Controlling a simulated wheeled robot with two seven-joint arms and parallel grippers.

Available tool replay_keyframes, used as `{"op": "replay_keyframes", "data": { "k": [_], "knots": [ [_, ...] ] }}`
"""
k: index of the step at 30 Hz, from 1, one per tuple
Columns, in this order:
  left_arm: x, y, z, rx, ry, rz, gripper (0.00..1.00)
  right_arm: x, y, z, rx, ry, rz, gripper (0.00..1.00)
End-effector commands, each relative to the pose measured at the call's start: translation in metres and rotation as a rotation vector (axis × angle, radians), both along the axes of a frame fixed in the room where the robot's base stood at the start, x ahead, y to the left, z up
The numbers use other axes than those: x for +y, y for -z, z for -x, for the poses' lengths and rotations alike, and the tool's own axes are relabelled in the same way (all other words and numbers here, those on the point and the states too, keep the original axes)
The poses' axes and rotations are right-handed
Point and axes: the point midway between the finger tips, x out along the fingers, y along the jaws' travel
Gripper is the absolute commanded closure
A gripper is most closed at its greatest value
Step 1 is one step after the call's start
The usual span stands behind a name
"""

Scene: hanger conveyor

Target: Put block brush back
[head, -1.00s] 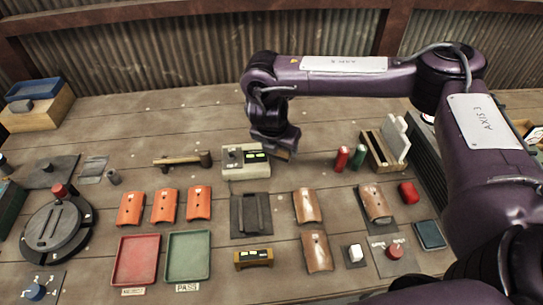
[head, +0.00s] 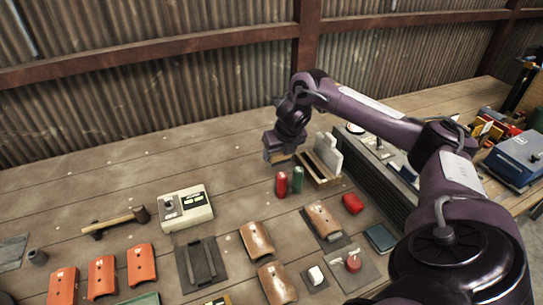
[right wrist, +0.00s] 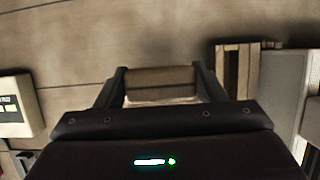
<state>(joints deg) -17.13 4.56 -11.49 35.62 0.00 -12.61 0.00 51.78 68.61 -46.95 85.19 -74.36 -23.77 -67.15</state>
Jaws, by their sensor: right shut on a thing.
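My right gripper (head: 279,158) is shut on the block brush, whose brown wooden back (right wrist: 160,80) with a pale lower edge shows between the two fingers in the right wrist view. In the head view the brush is a small tan piece (head: 277,156) under the gripper, held close above the table. The gripper is just left of a wooden slotted holder (head: 318,172) with a pale upright plate (head: 328,150). The holder also shows to the right of the fingers in the right wrist view (right wrist: 234,72). My left gripper is out of view.
Red (head: 281,184) and green (head: 297,179) cylinders stand in front of the holder. A beige box with a display (head: 185,207) is to the left. A dark ridged unit (head: 375,180) lies to the right. The table behind the gripper is clear.

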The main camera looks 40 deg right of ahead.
Motion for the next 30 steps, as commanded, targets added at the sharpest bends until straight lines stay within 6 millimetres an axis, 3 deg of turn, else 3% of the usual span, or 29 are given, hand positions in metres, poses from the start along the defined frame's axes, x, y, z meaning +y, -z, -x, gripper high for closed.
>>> {"op": "replay_keyframes", "data": {
  "k": [13, 19, 29, 30],
  "knots": [
    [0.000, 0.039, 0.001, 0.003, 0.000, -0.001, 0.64, 0.001, 0.042, 0.000, 0.000, 0.001, 0.000, 0.55],
    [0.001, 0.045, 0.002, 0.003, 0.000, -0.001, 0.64, 0.001, 0.053, 0.000, -0.001, 0.001, -0.002, 0.55],
    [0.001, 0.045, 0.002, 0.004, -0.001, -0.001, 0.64, 0.001, 0.054, 0.000, 0.000, 0.001, -0.001, 0.55],
    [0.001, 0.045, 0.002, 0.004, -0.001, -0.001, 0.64, 0.001, 0.054, 0.000, 0.000, 0.001, -0.001, 0.33]
  ]
}}
